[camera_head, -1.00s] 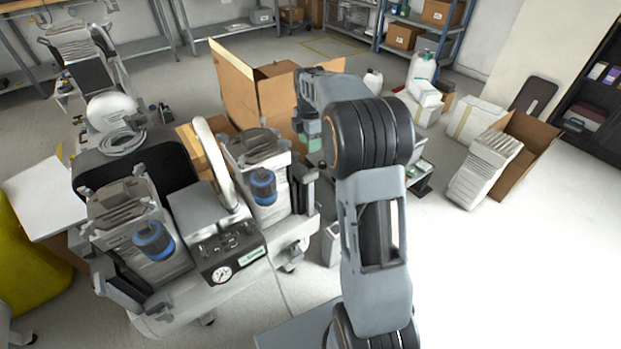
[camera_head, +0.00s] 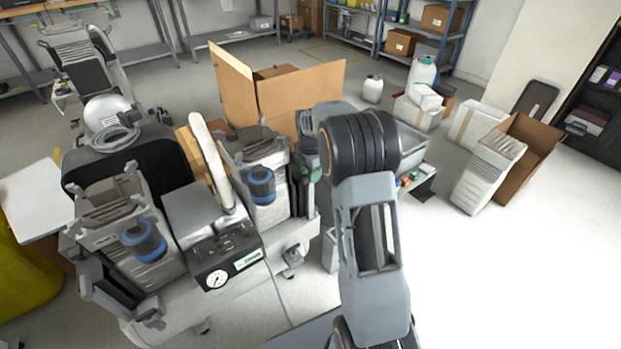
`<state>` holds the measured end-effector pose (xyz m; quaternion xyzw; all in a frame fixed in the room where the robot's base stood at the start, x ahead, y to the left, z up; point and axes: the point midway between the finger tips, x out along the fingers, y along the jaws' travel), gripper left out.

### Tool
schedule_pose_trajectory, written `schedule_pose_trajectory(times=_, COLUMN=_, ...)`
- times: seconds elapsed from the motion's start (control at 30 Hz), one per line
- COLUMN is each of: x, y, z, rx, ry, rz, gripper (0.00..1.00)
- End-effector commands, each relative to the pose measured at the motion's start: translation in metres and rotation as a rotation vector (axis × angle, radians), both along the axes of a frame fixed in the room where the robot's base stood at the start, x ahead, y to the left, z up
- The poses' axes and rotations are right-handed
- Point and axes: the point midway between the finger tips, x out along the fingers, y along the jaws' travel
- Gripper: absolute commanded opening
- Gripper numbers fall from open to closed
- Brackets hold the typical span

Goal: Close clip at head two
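The dental compressor has two ribbed grey heads with blue-banded filters, a left head (camera_head: 112,215) and a right head (camera_head: 250,145). I cannot tell which is head two. Grey clip-like levers (camera_head: 150,308) stick out at the left head's lower front. A dark upright part (camera_head: 301,190), perhaps a clip, stands along the right head's right side. My gripper (camera_head: 308,168) is low beside the right head's right side, close to that part. My arm and wrist partly hide it. Its fingers are too small to make out, and I cannot tell whether it touches anything.
A pressure gauge (camera_head: 216,279) sits on the front panel between the heads, with a pale curved pipe (camera_head: 210,160) above. An open cardboard box (camera_head: 300,92) stands behind my wrist. White cartons (camera_head: 487,170) stand at right. The floor at lower right is clear.

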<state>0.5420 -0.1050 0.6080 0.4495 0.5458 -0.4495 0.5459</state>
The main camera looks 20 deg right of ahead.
Motion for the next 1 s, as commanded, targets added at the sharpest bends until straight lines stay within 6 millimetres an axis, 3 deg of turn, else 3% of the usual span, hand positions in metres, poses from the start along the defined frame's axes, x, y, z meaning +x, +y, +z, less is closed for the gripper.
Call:
schedule_pose_trajectory(times=0.13, x=0.0, y=0.0001, z=-0.0103, rx=0.0, ry=0.0, rz=0.0, gripper=0.39)
schedule_pose_trajectory(times=0.5, x=0.0, y=0.0001, z=-0.0123, rx=0.0, ry=0.0, rz=0.0, gripper=0.39)
schedule_pose_trajectory(times=0.9, x=0.0, y=0.0, z=-0.0121, rx=0.0, ry=0.0, rz=0.0, gripper=0.01)
schedule_pose_trajectory(times=1.0, x=0.0, y=0.0, z=-0.0121, rx=0.0, ry=0.0, rz=0.0, gripper=0.0)
